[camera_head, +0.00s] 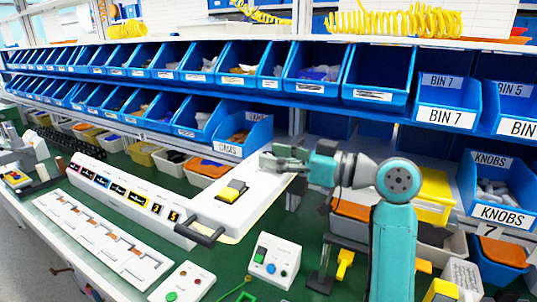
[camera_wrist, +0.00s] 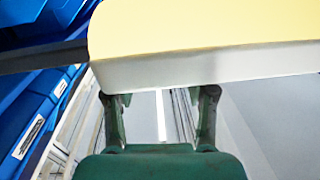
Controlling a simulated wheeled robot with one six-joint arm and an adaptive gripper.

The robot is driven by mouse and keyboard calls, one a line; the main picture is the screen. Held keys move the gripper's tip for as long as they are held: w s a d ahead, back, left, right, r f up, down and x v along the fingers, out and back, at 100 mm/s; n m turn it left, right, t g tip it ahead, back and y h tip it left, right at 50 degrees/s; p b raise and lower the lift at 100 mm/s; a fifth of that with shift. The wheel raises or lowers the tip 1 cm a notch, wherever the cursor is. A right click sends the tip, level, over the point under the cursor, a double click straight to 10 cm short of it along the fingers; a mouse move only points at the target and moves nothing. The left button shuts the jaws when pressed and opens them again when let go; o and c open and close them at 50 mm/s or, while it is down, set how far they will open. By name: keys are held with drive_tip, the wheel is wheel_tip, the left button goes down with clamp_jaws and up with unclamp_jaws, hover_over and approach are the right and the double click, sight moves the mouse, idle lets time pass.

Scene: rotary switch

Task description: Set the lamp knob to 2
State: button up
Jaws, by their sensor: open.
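My gripper (camera_head: 277,159) is at the end of the teal arm in the head view. It points left, above the white panel, and is open. In the wrist view its two dark fingers (camera_wrist: 160,97) stand apart with nothing between them. No lamp knob can be made out for certain. A yellow block on a dark base (camera_head: 232,191) sits on the white panel, left of my gripper. No number marks are readable on either.
Blue bins (camera_head: 375,75) line the shelves behind my gripper. A pale yellow and white slab (camera_wrist: 205,45) fills the upper wrist view. A long white unit with coloured labels (camera_head: 125,197) lies left. A second small box (camera_head: 182,282) stands in front. A yellow part (camera_head: 344,264) stands right.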

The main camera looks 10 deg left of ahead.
drive_tip(key=shift+x, duration=0.95)
clamp_jaws()
drive_tip(key=shift+t, duration=0.3)
drive_tip(key=m+t+h, duration=0.1)
drive_tip(key=m+t, duration=0.1)
drive_tip(key=shift+a+t+h, duration=0.1)
drive_tip(key=shift+t+h, duration=0.2)
drive_tip(key=shift+t, duration=0.1)
drive_tip(key=shift+m+t+h, duration=0.8)
drive_tip(key=shift+m+t, duration=0.4)
drive_tip(key=shift+t, duration=0.1)
